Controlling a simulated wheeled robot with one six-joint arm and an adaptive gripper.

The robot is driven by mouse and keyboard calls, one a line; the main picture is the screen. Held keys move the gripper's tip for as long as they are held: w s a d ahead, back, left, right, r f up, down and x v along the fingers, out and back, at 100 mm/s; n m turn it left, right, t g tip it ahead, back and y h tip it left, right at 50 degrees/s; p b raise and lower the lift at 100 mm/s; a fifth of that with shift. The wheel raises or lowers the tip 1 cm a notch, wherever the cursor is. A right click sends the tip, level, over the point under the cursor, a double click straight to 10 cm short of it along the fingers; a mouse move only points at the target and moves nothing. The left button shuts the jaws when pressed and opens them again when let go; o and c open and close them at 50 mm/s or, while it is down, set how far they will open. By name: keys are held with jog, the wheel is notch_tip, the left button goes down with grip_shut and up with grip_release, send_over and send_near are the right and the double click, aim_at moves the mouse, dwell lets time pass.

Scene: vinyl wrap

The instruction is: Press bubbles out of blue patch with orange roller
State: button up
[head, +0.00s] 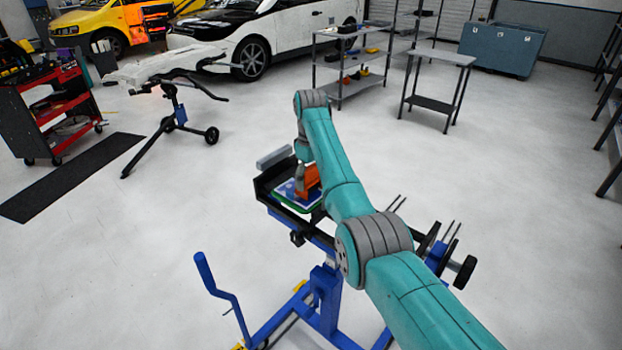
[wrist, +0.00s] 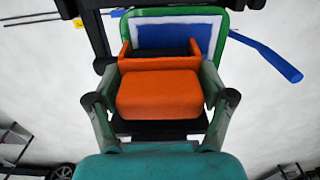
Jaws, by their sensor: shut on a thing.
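The orange roller (wrist: 158,92) is held between the two fingers of my gripper (wrist: 160,100), which is shut on its orange body. In the head view the roller (head: 307,181) shows as a small orange shape below my wrist, over the panel. The blue patch (wrist: 178,36) lies on a white field inside a green-edged panel (wrist: 222,20). The roller's dark front part overlaps the patch's near edge in the wrist view; I cannot tell whether it touches. The patch (head: 287,189) is partly hidden by the roller and arm in the head view. No separate bubbles can be made out.
The panel rests on a black-topped stand with a blue frame (head: 325,300) and a blue crank handle (head: 222,290) at left. A grey bar (head: 274,157) lies at its far edge.

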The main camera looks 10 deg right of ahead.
jog(key=shift+w+a, duration=0.55)
jog(key=shift+w, duration=0.2)
jog(key=shift+w+a, duration=0.65)
jog(key=shift+w, duration=0.25)
